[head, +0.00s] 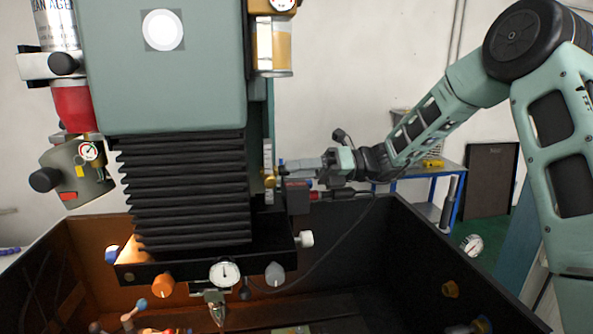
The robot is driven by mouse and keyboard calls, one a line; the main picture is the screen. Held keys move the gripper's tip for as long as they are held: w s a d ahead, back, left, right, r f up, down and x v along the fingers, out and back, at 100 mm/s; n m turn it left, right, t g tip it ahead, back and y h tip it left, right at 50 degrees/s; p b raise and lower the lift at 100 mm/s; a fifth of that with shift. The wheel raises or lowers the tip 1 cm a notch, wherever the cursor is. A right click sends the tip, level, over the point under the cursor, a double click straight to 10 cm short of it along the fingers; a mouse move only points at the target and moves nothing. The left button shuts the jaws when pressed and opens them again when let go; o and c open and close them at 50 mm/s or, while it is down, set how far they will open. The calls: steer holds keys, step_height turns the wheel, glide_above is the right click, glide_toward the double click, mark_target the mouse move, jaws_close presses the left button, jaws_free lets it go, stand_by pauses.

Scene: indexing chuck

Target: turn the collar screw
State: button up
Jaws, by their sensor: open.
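A small brass-coloured round part (269,178) sits on the right side of the machine head, against a pale vertical scale (267,155). It may be the collar screw, but it is too small to tell. My gripper (286,166) comes in level from the right, open, with its fingertips close to the brass part. I cannot tell whether they touch it or are around it. A dark block with a red end (298,196) is just below the fingers.
Black bellows (185,190) hang under the green machine head (165,75). Below are a dial gauge (224,273), an orange knob (162,285) and a white knob (305,239). The dark enclosure wall (345,245) runs below my arm. A blue table (440,172) stands behind.

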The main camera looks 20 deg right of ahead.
steer(key=s+d+b, duration=0.2)
steer(key=d+b, duration=0.5)
steer(key=d, duration=1)
steer(key=shift+s, duration=0.25)
steer(key=shift+d, duration=0.1)
steer(key=shift+f+b, duration=0.1)
steer(key=shift+b, duration=0.25)
steer(key=a+n+b, duration=0.2)
steer(key=a+n, duration=0.1)
steer(key=a, duration=0.2)
steer(key=w+a+n+t+b, duration=0.1)
steer(key=a+n+b, duration=0.2)
steer(key=a, duration=0.3)
steer(key=w+a+n+b, duration=0.1)
steer(key=a+n+b, duration=0.1)
steer(key=a, duration=0.3)
steer(key=shift+w+a+r+n+t+b, duration=0.1)
steer(key=shift+a+r+n+t+b, duration=0.25)
steer(key=shift+n, duration=0.45)
steer(key=shift+w+a+f, duration=0.1)
steer(key=shift+a+f, duration=0.1)
steer(key=shift+a, duration=0.35)
